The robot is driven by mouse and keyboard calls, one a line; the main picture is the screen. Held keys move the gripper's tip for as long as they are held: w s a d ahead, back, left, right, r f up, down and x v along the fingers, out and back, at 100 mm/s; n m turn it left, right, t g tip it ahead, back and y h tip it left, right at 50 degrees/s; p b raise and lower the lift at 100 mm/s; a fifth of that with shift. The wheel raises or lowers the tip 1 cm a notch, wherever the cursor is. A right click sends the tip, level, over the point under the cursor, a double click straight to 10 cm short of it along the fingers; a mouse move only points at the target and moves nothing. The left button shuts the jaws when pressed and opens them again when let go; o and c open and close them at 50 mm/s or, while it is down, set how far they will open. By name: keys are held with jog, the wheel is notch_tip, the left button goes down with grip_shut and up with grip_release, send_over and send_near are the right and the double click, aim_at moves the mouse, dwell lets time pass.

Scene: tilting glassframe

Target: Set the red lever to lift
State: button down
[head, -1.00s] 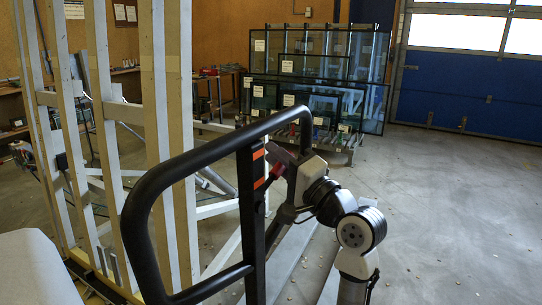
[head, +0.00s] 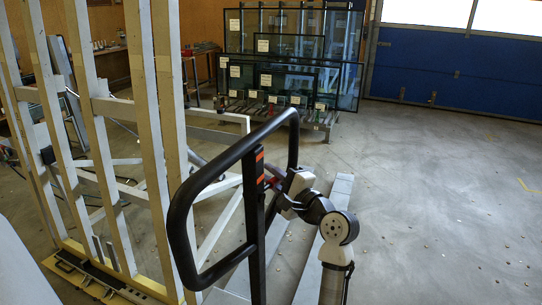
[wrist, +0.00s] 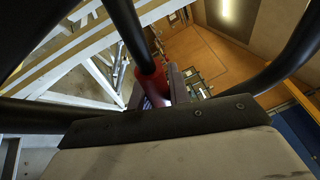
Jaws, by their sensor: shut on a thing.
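The red lever (wrist: 152,84) shows in the wrist view as a red grip on a dark rod, between my gripper's fingers. My gripper (wrist: 166,92) is shut on it. In the head view, my gripper (head: 277,183) is at the right side of a black post with orange marks (head: 259,168), inside the span of the black tube handle (head: 205,185). Only a little red shows there; the fingers and post hide most of the lever. I cannot read any lift marking.
The tilting frame's pale upright slats (head: 98,130) stand on the left. A rack of labelled glass panes (head: 290,75) stands at the back. Grey floor beams (head: 318,250) lie by my arm. The floor on the right (head: 440,180) is open, up to a blue door (head: 430,65).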

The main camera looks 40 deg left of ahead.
jog(key=shift+s+d+f+m+h+p, duration=0.15)
jog(key=shift+f+m+h+p, duration=0.25)
jog(key=shift+f+m+p, duration=0.5)
jog(key=shift+s, duration=0.1)
jog(key=c, duration=1.3)
grip_release()
jog(key=b+v, duration=0.4)
jog(key=v, duration=0.9)
jog(key=shift+d, duration=0.35)
jog(key=shift+s, duration=0.1)
